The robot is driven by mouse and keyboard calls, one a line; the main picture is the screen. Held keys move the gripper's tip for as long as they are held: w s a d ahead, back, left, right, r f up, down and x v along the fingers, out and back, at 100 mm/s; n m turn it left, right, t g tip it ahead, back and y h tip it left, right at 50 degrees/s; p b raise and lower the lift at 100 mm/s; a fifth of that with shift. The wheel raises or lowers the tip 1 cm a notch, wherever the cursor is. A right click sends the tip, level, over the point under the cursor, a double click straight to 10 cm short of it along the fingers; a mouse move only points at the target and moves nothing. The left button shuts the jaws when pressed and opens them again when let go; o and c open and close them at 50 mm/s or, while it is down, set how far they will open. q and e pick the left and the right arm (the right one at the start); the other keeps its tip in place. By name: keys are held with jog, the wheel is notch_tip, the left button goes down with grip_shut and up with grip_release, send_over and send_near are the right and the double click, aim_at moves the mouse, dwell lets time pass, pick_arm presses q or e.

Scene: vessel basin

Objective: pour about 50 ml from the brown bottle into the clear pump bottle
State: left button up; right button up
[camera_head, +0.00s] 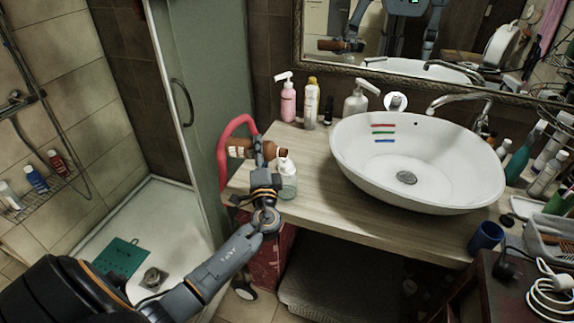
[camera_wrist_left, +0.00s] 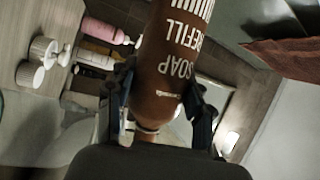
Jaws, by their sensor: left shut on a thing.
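The brown bottle (camera_head: 240,148) lies tipped on its side in my left gripper (camera_head: 265,172) above the left end of the counter, its narrow end to the right. In the left wrist view the brown bottle (camera_wrist_left: 172,55), lettered "SOAP REFILL", sits between both fingers of the left gripper (camera_wrist_left: 160,108). The clear pump bottle (camera_head: 288,184) stands upright on the counter just right of the gripper, below the brown bottle's narrow end. I cannot tell whether liquid is flowing. My right gripper is not in view.
A white basin (camera_head: 345,165) fills the counter's middle. A pink pump bottle (camera_head: 288,103), a yellow-capped bottle (camera_head: 311,108) and a white pump bottle (camera_head: 355,104) stand at the back. A red curved handle (camera_head: 222,150) rises at the counter's left end. The front left counter (camera_head: 320,205) is clear.

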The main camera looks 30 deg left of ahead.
pick_arm(q)
jog(key=shift+r+m+t+b, duration=0.5)
jog(key=shift+m+b, duration=0.05)
jog(key=shift+m, duration=0.45)
jog(key=shift+a, duration=0.3)
jog(key=shift+r+m, duration=0.15)
jog(key=shift+m, duration=0.15)
dwell(0.3)
jog(key=n+p, duration=0.1)
jog(key=n+g+p, duration=0.1)
jog(key=n+p, duration=0.1)
jog(key=n+g+p, duration=0.1)
jog(key=n+p, duration=0.1)
jog(key=shift+a+f, duration=0.15)
jog(key=shift+f, duration=0.1)
jog(key=shift+s+f, duration=0.1)
jog(key=shift+f, duration=0.4)
